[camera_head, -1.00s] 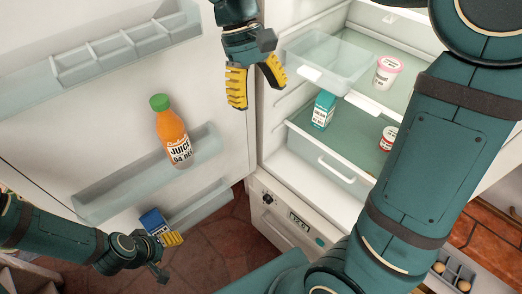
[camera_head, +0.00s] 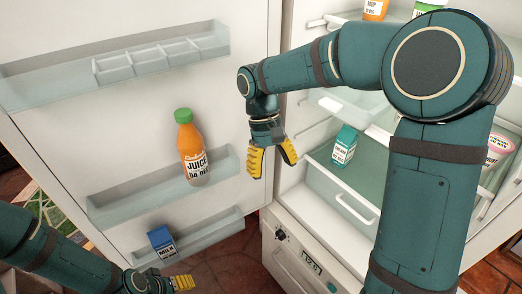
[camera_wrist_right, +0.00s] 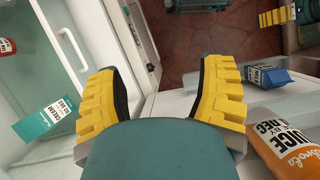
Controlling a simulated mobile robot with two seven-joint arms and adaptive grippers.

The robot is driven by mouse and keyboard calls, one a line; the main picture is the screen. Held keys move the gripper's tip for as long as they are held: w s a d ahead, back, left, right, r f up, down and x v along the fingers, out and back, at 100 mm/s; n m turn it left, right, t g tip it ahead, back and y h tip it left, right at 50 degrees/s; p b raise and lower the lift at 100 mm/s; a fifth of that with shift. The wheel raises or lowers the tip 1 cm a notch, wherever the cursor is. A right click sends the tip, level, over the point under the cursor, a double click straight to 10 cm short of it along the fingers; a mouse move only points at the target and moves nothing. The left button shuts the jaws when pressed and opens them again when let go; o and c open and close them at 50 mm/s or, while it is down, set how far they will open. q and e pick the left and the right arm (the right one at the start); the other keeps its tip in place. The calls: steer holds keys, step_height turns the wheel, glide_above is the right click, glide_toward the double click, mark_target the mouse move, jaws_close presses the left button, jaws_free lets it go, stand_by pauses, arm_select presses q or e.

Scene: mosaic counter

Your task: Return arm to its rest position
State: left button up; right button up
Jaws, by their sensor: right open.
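My right gripper (camera_head: 271,162) hangs open and empty in front of the gap between the open fridge door and the fridge, fingers pointing down. In the right wrist view its yellow fingers (camera_wrist_right: 163,95) stand apart with nothing between them. My right arm crosses the right half of the head view and hides part of the fridge interior. My left gripper (camera_head: 180,283) is low at the left, below the door; its yellow finger pads show, but whether they are open is unclear.
The open fridge door (camera_head: 120,120) holds a juice bottle (camera_head: 192,150) and a blue milk carton (camera_head: 161,242) in its bins. A teal cream carton (camera_head: 344,147) stands inside the fridge (camera_head: 330,205). A pink-lidded tub (camera_head: 498,148) is at the right. Red tiled floor (camera_head: 225,262) lies below.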

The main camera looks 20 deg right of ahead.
steer(key=a+f+t+y+b, duration=0.1)
steer(key=a+f, duration=0.2)
steer(key=f, duration=0.7)
steer(key=a+f+t+y+b, duration=0.1)
steer(key=a+f+y+b, duration=0.15)
steer(key=f, duration=0.75)
steer(key=s+a+f+m+t+b, duration=0.1)
steer(key=s+f, duration=0.3)
steer(key=f, duration=0.4)
steer(key=s+a+f+m+t+b, duration=0.1)
steer(key=s+a+f+m+t, duration=0.1)
steer(key=f, duration=0.6)
steer(key=s+a+t+y, duration=0.1)
steer(key=s, duration=0.1)
steer(key=shift+s, duration=0.4)
steer(key=o, duration=0.5)
steer(key=shift+o, duration=0.2)
